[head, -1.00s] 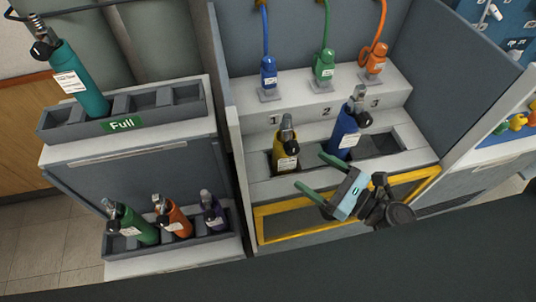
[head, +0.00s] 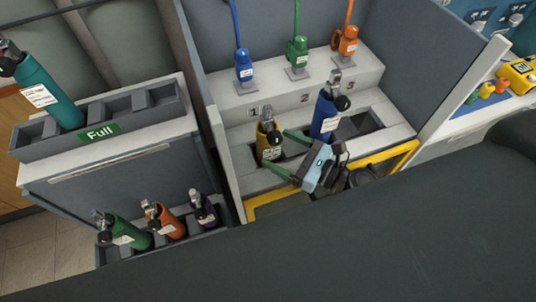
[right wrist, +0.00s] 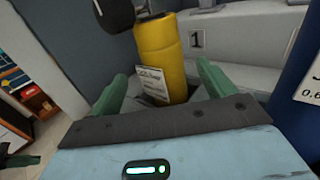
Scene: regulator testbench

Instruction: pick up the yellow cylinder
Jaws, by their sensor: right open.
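The yellow cylinder (head: 268,141) stands slightly tilted in the left slot of the testbench, with a dark valve on top and a white label. It also shows in the right wrist view (right wrist: 162,55), ahead of and between the fingers. My right gripper (head: 284,154) is open, its two green fingertips pointing at the cylinder's lower body. In the right wrist view the gripper (right wrist: 158,88) has a finger on each side of the cylinder's lower part. I cannot tell whether either finger touches it.
A blue cylinder (head: 326,117) stands in the slot just right of the yellow one. Blue, green and orange regulators (head: 299,52) hang behind. At left, a rack marked Full (head: 98,132) holds a teal cylinder (head: 46,92); a lower rack holds green, orange and purple cylinders.

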